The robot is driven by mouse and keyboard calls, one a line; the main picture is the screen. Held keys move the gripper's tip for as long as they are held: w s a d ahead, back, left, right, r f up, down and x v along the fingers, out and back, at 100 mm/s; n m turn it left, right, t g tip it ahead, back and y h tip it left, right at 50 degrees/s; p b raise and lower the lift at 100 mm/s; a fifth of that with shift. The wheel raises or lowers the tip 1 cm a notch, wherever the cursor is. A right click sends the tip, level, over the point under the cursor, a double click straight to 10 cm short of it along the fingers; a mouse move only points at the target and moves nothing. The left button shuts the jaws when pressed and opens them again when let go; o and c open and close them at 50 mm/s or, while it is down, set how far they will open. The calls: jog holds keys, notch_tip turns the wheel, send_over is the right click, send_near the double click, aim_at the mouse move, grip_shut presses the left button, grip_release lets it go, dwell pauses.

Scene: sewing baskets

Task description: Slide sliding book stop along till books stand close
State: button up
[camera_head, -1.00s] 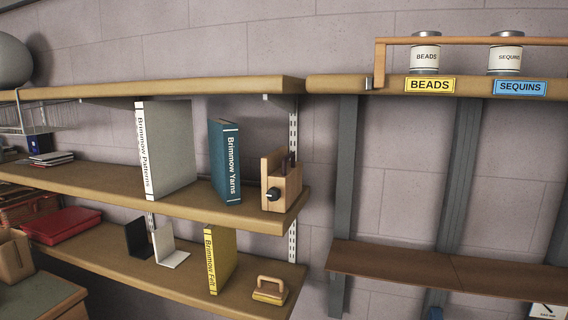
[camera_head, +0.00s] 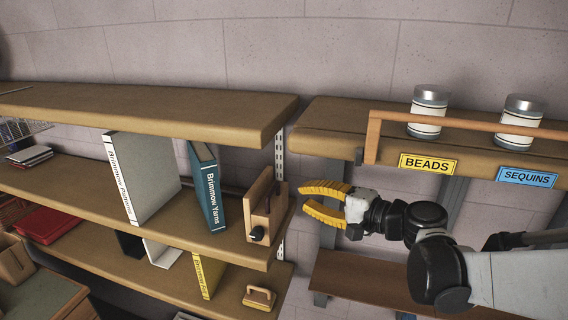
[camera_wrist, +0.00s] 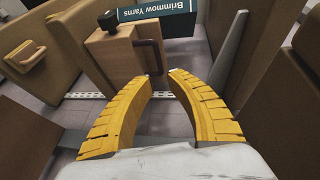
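The sliding book stop (camera_head: 262,212), a wooden block with a dark handle and a black knob, stands at the right end of the middle shelf (camera_head: 95,189). The teal Brimmow Yarns book (camera_head: 213,195) stands just left of it, tilted slightly. The white Brimmow Patterns book (camera_head: 150,180) stands farther left, with a wide gap between the two books. My gripper (camera_head: 302,198) is to the right of the stop, past the shelf end, open and empty. In the wrist view, the stop (camera_wrist: 110,62) and its dark handle (camera_wrist: 148,55) lie just beyond my fingertips (camera_wrist: 162,75).
The upper shelf (camera_head: 150,108) hangs above the books. The right shelf, with a wooden rail (camera_head: 460,122) and bead and sequin jars (camera_head: 428,112), is above my gripper. The lower shelf holds a yellow book (camera_head: 208,275) and a small wooden handled block (camera_head: 259,297).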

aim_at(275, 189)
jog(key=x, duration=1)
jog(key=shift+a+f, duration=0.25)
jog(key=shift+a, duration=0.15)
grip_shut()
